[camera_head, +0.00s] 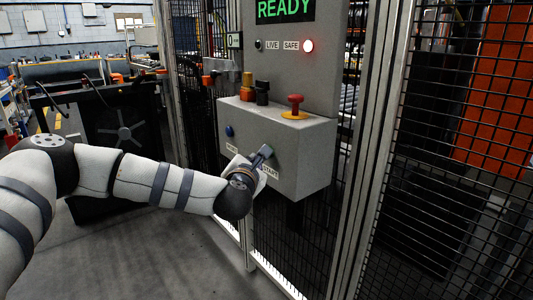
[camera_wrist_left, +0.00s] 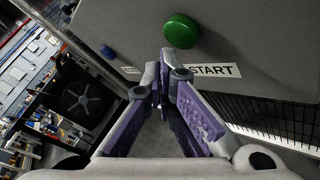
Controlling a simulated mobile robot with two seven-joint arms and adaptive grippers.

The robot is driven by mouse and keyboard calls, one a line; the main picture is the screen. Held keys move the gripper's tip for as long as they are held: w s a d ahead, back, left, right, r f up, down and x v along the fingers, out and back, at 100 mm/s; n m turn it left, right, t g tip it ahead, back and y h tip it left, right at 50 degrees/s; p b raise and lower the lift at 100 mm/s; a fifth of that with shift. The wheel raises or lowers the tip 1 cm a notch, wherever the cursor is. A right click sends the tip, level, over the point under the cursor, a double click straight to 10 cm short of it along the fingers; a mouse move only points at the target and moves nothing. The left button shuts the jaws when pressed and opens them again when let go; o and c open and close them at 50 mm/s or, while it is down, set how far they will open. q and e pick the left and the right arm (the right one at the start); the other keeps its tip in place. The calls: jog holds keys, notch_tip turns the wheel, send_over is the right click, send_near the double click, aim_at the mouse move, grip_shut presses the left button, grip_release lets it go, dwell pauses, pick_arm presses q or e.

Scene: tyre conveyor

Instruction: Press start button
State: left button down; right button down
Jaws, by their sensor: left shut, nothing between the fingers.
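The green start button (camera_wrist_left: 181,31) is a round dome on the grey control box (camera_head: 290,165), above a white START label (camera_wrist_left: 212,71). In the head view my left gripper (camera_head: 264,153) is at the front face of the box and hides the green button. In the left wrist view my left gripper (camera_wrist_left: 161,70) is shut and empty. Its fingertips appear just below and left of the green button in that picture; I cannot tell whether they touch the box. My right gripper is not in view.
A blue button (camera_head: 229,131) is on the same face, to the left. A red mushroom button (camera_head: 295,106) and two knobs stand on top of the box. The panel above has a green READY display (camera_head: 286,9) and a lit lamp (camera_head: 308,46) by SAFE. Mesh fencing (camera_head: 440,190) stands at right.

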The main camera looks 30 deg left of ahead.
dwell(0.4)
pick_arm(q)
jog(key=shift+w+d, duration=0.15)
jog(key=shift+w, duration=0.25)
jog(key=shift+w+d+b, duration=0.2)
jog(key=shift+w+b, duration=0.1)
jog(key=shift+w, duration=0.15)
dwell(0.5)
jog(key=shift+s, duration=0.1)
jog(key=shift+s+a+p, duration=0.35)
jog(key=shift+s+p, duration=0.05)
jog(key=shift+s, duration=0.35)
